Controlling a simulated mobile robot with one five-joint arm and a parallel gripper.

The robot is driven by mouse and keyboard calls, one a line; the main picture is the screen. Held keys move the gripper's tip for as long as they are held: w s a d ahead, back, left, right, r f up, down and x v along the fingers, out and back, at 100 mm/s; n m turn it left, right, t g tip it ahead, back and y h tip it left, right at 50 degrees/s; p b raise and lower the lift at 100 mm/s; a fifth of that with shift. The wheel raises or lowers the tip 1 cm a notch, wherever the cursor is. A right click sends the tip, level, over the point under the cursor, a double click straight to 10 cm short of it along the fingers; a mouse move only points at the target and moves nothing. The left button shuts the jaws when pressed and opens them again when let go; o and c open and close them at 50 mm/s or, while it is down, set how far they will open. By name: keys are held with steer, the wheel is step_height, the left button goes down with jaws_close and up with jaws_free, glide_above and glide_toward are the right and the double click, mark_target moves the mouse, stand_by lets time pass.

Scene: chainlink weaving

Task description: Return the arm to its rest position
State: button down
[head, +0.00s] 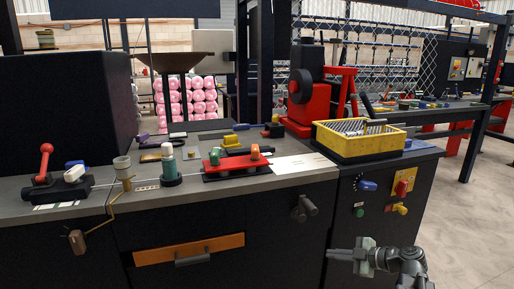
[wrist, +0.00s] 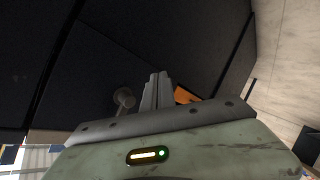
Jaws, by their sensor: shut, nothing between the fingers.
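My gripper (head: 332,254) is in the lower right of the head view, in front of the dark cabinet front and below the control panel. Its fingers point left and are closed together with nothing between them. In the wrist view the closed fingers (wrist: 158,91) stand up at the middle, in front of dark cabinet panels. My arm's grey-green links reach in from the bottom right of the head view.
The dark cabinet has a grey knob handle (head: 304,208) and an orange drawer (head: 190,249). A panel with a blue knob (head: 368,186) and red switch (head: 402,188) is above my gripper. A yellow crate (head: 358,145) stands on the worktop. Bare floor (head: 470,220) lies right.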

steer(key=s+a+f+m+g+h, duration=0.35)
steer(key=a+f, duration=0.25)
steer(key=a, duration=0.5)
steer(key=s+a+f+m+g+h, duration=0.25)
steer(key=a+f+g, duration=0.35)
steer(key=a, duration=0.4)
steer(key=s+d+f+m+h, duration=0.2)
steer(key=s+d+m+h, duration=0.15)
steer(key=d+m, duration=0.6)
step_height(320, 180, up, 27)
steer(key=a+m+p, duration=0.1)
steer(key=m+p, duration=0.1)
steer(key=p, duration=2.5)
steer(key=shift+w+a, duration=0.3)
